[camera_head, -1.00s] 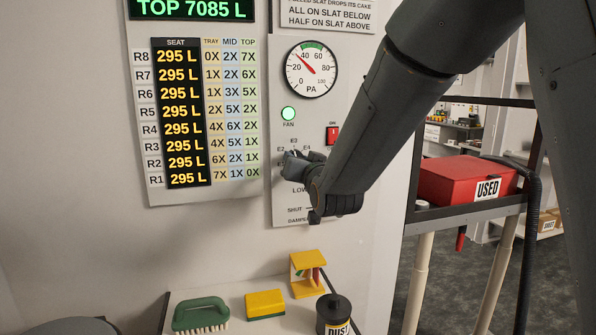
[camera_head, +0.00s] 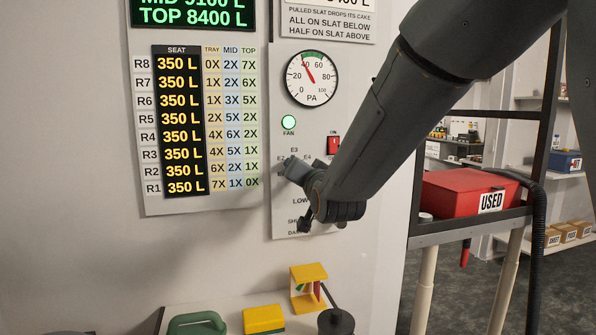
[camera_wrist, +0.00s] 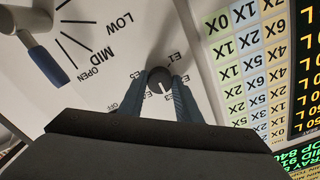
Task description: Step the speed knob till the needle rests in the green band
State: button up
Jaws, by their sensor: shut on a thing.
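The round dark speed knob (camera_wrist: 157,76) shows in the wrist view, with E-labels and OFF printed around it. My gripper (camera_wrist: 159,88) is shut on the knob, one finger at each side. In the head view my gripper (camera_head: 292,170) is against the panel below the fan lamp and hides the knob. The PA gauge (camera_head: 322,88) has a green band (camera_head: 313,56) at the top of its dial. Its red needle (camera_head: 309,71) leans up and left, close to the 40 mark and the band's left end. I cannot tell exactly which step the knob is on.
A lever with a blue handle (camera_wrist: 49,66) is beside the knob, by OPEN, MID and LOW. The green fan lamp (camera_head: 289,122) is lit above, near a red switch (camera_head: 333,145). A display board (camera_head: 182,120) reads 350 L. A red box (camera_head: 460,190) stands at right.

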jog(key=o, duration=1.1)
jog(key=shift+c, duration=0.2)
jog(key=b+v, duration=0.2)
jog(key=v, duration=0.5)
jog(key=shift+s, duration=0.4)
jog(key=shift+d, duration=0.15)
jog(key=s+d+f+n+g+h, duration=0.1)
jog(key=s+d+f+g, duration=0.15)
jog(key=f, duration=0.45)
jog(key=s+d+f+g+h, duration=0.1)
jog(key=s+d+f+g, duration=0.1)
jog(key=d+f, duration=0.3)
jog(key=s+d+f+n+g+h, duration=0.1)
jog(key=s+d+f+g+h, duration=0.15)
jog(key=f, duration=0.55)
jog(key=s+d+f+g, duration=0.4)
jog(key=s+f+g, duration=0.1)
jog(key=s, duration=0.4)
jog(key=s+d+f+n+g, duration=0.1)
jog(key=s+d+f+g, duration=0.3)
jog(key=s+f, duration=0.4)
jog(key=shift+s+n+g, duration=0.3)
jog(key=shift+s+g, duration=0.1)
jog(key=shift+s, duration=0.3)
